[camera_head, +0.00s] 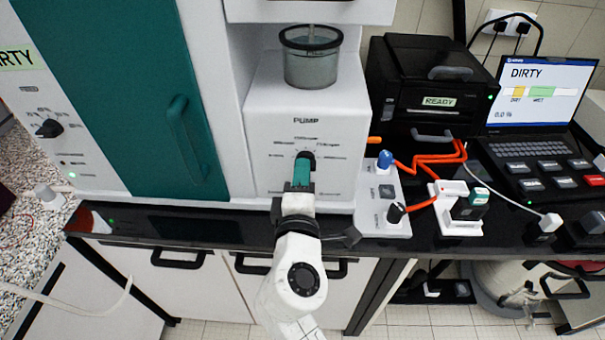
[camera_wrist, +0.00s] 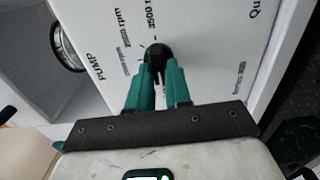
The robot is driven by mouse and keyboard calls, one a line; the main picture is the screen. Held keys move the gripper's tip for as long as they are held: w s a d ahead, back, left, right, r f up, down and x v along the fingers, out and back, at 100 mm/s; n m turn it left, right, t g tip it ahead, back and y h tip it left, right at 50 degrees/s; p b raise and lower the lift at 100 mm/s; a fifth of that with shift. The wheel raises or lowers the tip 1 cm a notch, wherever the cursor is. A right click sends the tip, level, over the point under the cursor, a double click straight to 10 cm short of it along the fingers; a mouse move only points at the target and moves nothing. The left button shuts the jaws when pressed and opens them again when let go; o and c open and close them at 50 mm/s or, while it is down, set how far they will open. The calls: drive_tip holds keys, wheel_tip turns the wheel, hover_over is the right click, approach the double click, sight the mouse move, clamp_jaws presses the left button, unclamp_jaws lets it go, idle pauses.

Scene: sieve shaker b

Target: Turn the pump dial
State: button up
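The pump dial is a round black knob on the white panel marked PUMP, seen close in the wrist view (camera_wrist: 157,52). In the head view its top (camera_head: 305,156) shows just above my gripper. My gripper (camera_head: 304,166) has teal fingers and reaches the panel from the front. In the wrist view its fingertips (camera_wrist: 160,72) lie on either side of the dial's narrow raised grip and appear shut on it. Printed speed labels ring the dial. The fingers partly hide the dial's lower side.
A clear beaker (camera_head: 311,58) stands above the panel. A teal door with a handle (camera_head: 186,138) is at left. A white box with blue and black knobs (camera_head: 388,193) and orange cables stands close at right. A laptop (camera_head: 538,95) reads DIRTY.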

drive_tip(key=o, duration=0.4)
drive_tip(key=shift+s, duration=0.1)
drive_tip(key=shift+s+b, duration=1.05)
drive_tip(key=shift+s, duration=4.25)
